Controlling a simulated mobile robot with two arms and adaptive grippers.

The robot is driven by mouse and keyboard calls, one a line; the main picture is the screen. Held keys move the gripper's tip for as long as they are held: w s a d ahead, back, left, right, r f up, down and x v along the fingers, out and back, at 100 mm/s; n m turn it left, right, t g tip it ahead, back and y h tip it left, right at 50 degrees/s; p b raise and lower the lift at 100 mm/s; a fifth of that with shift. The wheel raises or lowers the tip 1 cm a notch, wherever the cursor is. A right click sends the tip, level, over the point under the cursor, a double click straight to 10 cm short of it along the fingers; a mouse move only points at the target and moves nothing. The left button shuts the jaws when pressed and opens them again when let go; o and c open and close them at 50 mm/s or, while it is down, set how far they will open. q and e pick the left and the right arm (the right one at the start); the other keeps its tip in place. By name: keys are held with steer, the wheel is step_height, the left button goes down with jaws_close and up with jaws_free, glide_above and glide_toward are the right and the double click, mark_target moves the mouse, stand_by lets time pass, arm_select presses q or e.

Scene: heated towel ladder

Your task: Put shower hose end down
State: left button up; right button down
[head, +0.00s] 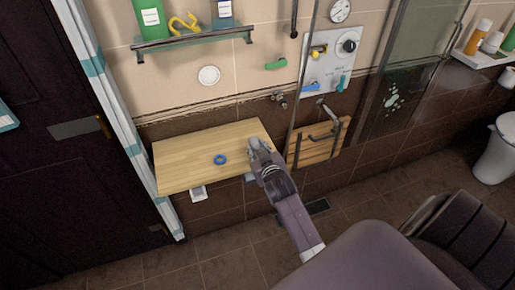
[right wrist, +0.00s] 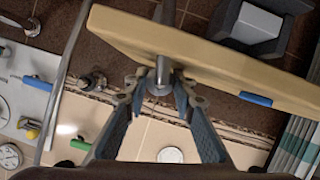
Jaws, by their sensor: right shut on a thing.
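My right gripper (head: 257,144) is over the right end of the light wooden shelf (head: 185,168), near its front wall-side corner. In the right wrist view its two fingers (right wrist: 160,88) close from both sides on a slim grey metal piece, which I take as the shower hose end (right wrist: 163,66). The piece stands out against the shelf edge (right wrist: 215,65); I cannot tell whether it touches the shelf. In the head view the gripper mostly hides it. My left gripper is not in view.
A folded wooden slatted seat (head: 316,150) and a wall tap (head: 279,98) are right of the shelf. A glass shelf (head: 195,40) with bottles is above. The shelf's left part is clear.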

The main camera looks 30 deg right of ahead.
steer(key=c, duration=1.7)
jaws_free()
steer(key=shift+s+f, duration=0.15)
steer(key=shift+f, duration=0.4)
steer(key=shift+o, duration=0.4)
steer(key=shift+f, duration=0.15)
steer(key=shift+a, duration=0.1)
steer(key=shift+s+r+p, duration=0.15)
steer(key=shift+r+p, duration=0.25)
steer(key=shift+r, duration=0.35)
steer(key=b+v, duration=0.1)
steer(key=v, duration=1)
steer(key=shift+a+r, duration=0.15)
steer(key=shift+r, duration=0.3)
steer(key=shift+s+f, duration=0.1)
